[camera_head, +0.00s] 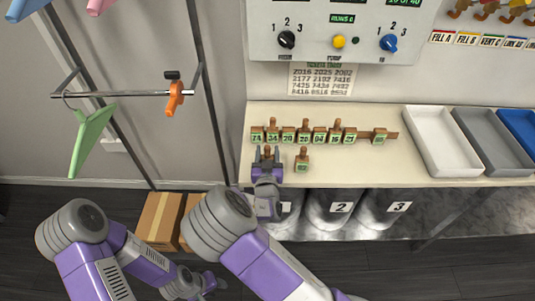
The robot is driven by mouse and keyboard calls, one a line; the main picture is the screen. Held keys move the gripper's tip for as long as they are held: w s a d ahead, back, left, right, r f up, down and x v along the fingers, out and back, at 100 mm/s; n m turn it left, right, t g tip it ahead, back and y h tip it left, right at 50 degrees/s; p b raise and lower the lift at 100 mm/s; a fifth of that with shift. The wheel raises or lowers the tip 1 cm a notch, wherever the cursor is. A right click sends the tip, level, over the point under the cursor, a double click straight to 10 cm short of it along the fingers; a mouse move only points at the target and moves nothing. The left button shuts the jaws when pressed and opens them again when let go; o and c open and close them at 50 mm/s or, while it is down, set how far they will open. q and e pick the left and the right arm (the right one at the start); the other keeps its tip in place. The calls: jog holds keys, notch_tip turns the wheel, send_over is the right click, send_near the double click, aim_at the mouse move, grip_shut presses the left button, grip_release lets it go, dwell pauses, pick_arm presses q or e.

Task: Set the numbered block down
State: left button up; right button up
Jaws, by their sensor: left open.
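Numbered blocks (319,138) with green labels and brown knobs stand in a row along a wooden strip (364,136) on the pale table. One numbered block (302,165) stands upright on the table in front of the row.
A white tray (408,150), a grey tray (470,112) and a blue tray lie at the right. A control panel (335,15) is above the table. Numbered bins (341,207) stand below. A garment rail (130,94) with a green hanger (92,138) is at the left.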

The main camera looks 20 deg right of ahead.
jog(key=shift+f, duration=0.1)
jog(key=o, duration=0.6)
jog(key=shift+f, duration=0.15)
jog(key=o, duration=0.4)
jog(key=shift+o, duration=0.2)
